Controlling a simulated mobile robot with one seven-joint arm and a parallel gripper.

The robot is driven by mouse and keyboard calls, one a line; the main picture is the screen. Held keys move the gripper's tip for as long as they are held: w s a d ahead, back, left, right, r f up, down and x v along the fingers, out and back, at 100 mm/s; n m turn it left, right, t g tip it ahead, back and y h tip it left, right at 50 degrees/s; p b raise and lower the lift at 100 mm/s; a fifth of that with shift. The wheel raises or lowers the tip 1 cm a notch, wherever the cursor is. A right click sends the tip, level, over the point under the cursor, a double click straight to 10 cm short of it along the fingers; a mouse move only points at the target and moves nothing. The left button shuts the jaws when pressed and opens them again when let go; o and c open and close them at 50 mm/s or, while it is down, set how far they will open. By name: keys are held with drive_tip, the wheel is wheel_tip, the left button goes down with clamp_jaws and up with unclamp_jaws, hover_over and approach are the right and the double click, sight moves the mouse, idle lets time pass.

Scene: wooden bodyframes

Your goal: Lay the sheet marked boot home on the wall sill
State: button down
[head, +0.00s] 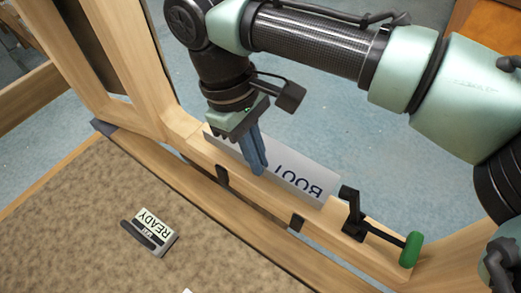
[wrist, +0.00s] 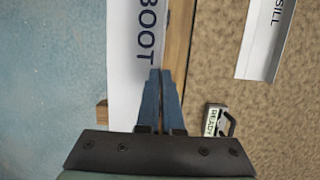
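The sheet marked BOOT (head: 302,180) is a long pale grey folded strip. In the head view it lies along the far side of the wooden wall sill (head: 265,192), its lettering upside down. My gripper (head: 258,168) points down at the sheet's middle, its blue fingers close together. In the wrist view the fingertips (wrist: 160,76) meet at the folded edge of the BOOT sheet (wrist: 128,85), seemingly pinching its narrow flange. The fingers hide part of the sheet. Whether its underside touches the sill cannot be told.
Black brackets (head: 297,223) sit along the sill, and a black clamp with a green handle (head: 410,250) stands at its right end. A READY block (head: 156,228) lies on the brown carpet. A sheet marked SILL (wrist: 263,40) lies there too. Wooden posts rise at the left.

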drive_tip(key=shift+f+b, duration=2.05)
drive_tip(key=shift+b, duration=0.2)
drive_tip(key=shift+f, duration=0.85)
drive_tip(key=shift+d+p, duration=0.15)
drive_tip(key=shift+p, duration=0.35)
drive_tip(key=shift+f+p, duration=0.25)
drive_tip(key=shift+p, duration=0.8)
drive_tip(key=c, duration=1)
unclamp_jaws()
drive_tip(key=shift+o, duration=0.4)
drive_tip(key=o, duration=0.5)
